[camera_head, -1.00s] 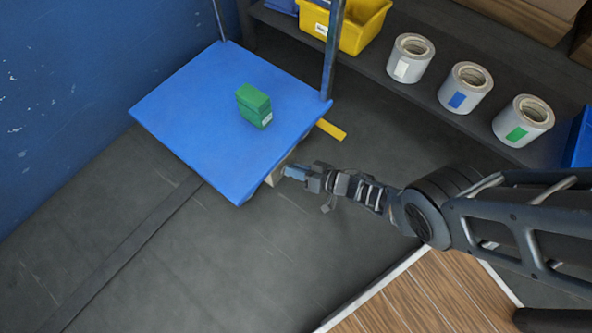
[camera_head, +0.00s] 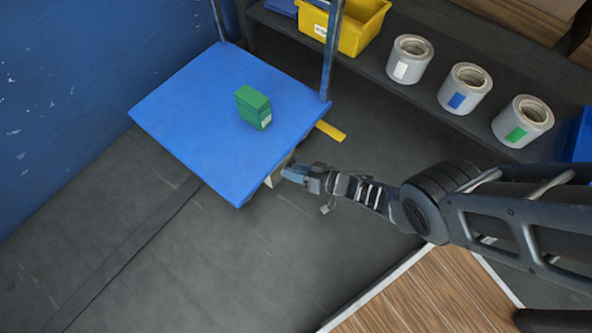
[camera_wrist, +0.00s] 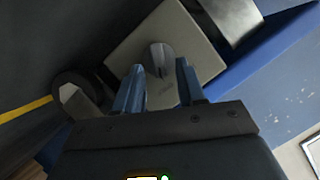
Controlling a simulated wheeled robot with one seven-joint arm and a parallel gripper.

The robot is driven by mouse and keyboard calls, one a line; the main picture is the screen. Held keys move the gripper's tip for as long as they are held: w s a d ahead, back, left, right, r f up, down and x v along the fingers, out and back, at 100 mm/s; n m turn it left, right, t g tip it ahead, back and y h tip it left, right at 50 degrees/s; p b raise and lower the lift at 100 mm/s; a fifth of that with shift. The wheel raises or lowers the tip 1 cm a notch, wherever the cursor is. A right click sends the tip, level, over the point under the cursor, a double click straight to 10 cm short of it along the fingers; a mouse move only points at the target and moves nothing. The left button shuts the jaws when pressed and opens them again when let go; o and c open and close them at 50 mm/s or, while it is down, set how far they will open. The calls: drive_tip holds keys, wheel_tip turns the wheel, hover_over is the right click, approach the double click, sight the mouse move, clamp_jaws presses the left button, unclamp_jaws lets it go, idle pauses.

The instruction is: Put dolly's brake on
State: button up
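The dolly has a blue platform (camera_head: 205,105) with green boxes (camera_head: 254,107) on top. Under its right edge, a pale beige panel (camera_head: 279,172) shows partly. In the wrist view this panel (camera_wrist: 128,52) carries a small rounded grey knob or lever (camera_wrist: 161,58), which may be the brake. My gripper (camera_head: 288,172) is low beside the platform's right edge, facing the panel. In the wrist view its two blue fingers (camera_wrist: 160,80) are apart, with the knob showing between and just beyond their tips. I cannot tell whether they touch it.
A dark wheel (camera_wrist: 78,92) shows left of the panel. A yellow strip (camera_head: 331,130) lies by the dolly's right corner. The floor in front is clear.

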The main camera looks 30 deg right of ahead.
drive_tip(key=p+v, duration=0.4)
drive_tip(key=v, duration=0.4)
drive_tip(key=shift+a+f, duration=0.1)
drive_tip(key=shift+a, duration=0.05)
idle(0.5)
